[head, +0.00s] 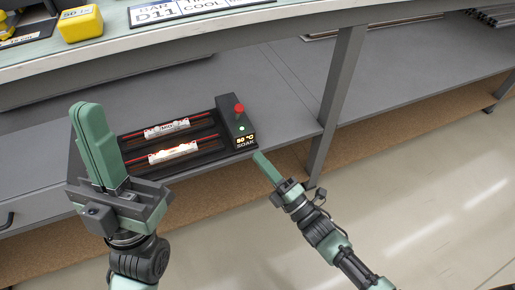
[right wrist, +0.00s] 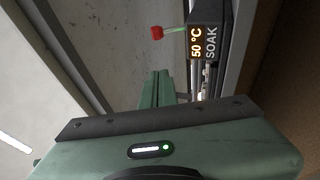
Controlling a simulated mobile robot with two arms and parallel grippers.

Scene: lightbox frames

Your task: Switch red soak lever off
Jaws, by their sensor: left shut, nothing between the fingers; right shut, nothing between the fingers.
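The red soak lever (head: 239,108) stands on top of a dark control box (head: 230,120) on the grey shelf. The box has a green light and a lit display reading 50 °C SOAK. In the right wrist view the red knob (right wrist: 157,32) stands out on a thin stem beside the display (right wrist: 203,43). My right gripper (head: 258,155) is shut and empty, its tip just in front of the box's lower right corner. Its closed fingers (right wrist: 156,80) point towards the lever side, apart from the knob. My left gripper (head: 88,106) is shut and empty, left of the heater.
A black heater rack (head: 135,147) with red glowing rods holds two labelled tubes (head: 167,129) and joins the box. A shelf post (head: 338,95) stands right of it. Above, the bench top carries a yellow block (head: 80,24) and a sign (head: 180,9). The floor at right is clear.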

